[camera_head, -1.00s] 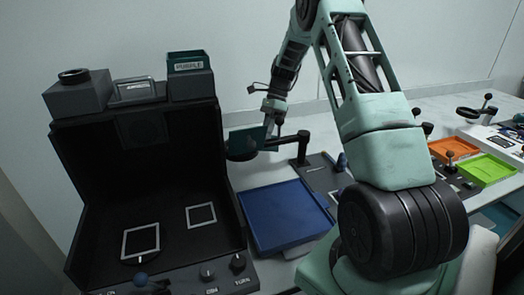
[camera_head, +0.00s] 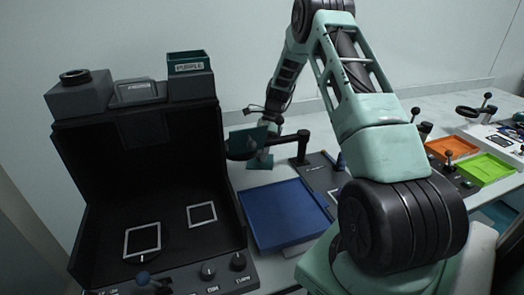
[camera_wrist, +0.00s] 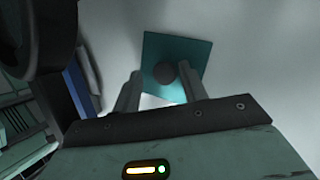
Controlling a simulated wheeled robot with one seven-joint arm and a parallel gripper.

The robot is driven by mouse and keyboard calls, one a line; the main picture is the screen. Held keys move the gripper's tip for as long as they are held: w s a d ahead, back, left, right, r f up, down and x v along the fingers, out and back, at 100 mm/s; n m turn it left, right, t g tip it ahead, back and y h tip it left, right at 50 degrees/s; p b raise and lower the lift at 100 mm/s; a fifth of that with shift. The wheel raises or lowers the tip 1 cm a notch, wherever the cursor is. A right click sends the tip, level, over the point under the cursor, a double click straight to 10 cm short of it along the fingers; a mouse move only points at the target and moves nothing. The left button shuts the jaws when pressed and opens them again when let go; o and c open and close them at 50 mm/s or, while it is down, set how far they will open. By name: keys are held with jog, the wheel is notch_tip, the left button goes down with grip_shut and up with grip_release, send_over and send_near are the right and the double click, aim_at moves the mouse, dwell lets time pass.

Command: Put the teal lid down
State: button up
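The teal lid (camera_wrist: 185,52) is a flat square plate with a dark round knob (camera_wrist: 165,72) in the wrist view. It appears to lie on the white tabletop. The fingers of my gripper (camera_wrist: 161,80) stand on either side of the knob, with a visible gap to it on both sides. In the head view a teal piece that looks like the lid (camera_head: 260,162) shows low beside the dark post arm, behind the blue tray. My gripper is just above it there, and its fingers are hard to make out.
The blue tray (camera_head: 284,214) lies in front of the lid. A black open booth (camera_head: 150,180) stands at left, with a green bin (camera_head: 189,63) marked PURPLE on top. A dark post with an arm (camera_head: 303,147) is close on the right. Orange (camera_head: 450,148) and green trays (camera_head: 488,170) lie far right.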

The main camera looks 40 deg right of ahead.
jog(key=shift+r, duration=0.1)
jog(key=v, duration=1.2)
jog(key=shift+b, duration=0.35)
